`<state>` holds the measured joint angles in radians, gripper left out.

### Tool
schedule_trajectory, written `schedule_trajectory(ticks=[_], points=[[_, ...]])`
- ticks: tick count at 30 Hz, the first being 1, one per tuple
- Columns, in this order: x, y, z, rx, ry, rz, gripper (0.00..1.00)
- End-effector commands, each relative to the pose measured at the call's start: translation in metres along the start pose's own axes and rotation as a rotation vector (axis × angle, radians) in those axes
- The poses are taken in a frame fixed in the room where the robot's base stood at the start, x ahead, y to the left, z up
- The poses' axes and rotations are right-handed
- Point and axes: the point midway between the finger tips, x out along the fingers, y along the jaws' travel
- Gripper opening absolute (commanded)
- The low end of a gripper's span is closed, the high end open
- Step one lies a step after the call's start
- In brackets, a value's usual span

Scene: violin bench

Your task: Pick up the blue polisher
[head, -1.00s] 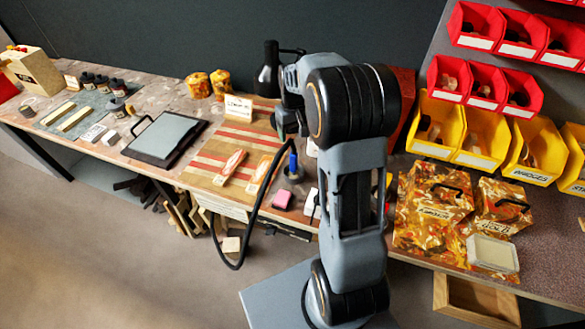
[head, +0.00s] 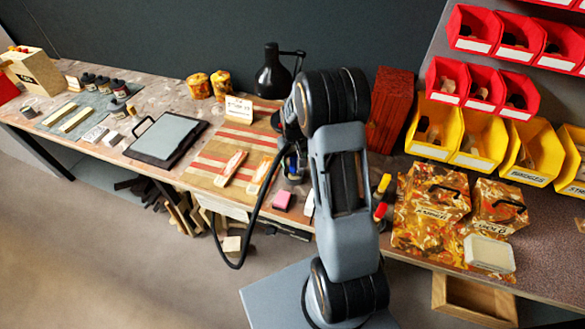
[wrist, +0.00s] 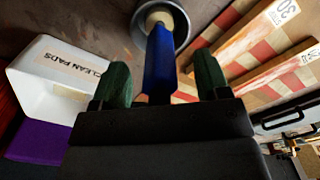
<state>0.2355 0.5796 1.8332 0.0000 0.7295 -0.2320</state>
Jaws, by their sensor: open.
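The blue polisher (wrist: 159,65) stands between my gripper's two dark green fingers in the wrist view. Its pale end sits in a round grey cup (wrist: 180,28). My gripper (wrist: 161,82) is open, with one finger on each side of the blue body and a gap visible on both sides. In the head view my gripper (head: 292,158) is low over the bench at the cup, and my arm hides most of the polisher there.
A white box labelled "CLEAN PADS" (wrist: 55,75) and a purple pad (wrist: 38,141) are close by.

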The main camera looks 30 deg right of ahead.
Motion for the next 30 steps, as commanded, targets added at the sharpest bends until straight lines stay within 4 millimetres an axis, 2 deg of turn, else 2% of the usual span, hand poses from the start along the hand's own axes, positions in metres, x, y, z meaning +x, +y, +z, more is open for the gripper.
schedule_trajectory(ticks=[8, 25, 30], points=[[0.0031, 0.0001, -0.0001, 0.000, 0.001, 0.000, 0.69], [0.0027, 0.0001, -0.0001, 0.000, 0.001, 0.000, 0.15], [0.0021, 0.0001, -0.0005, 0.000, 0.002, 0.000, 0.15]])
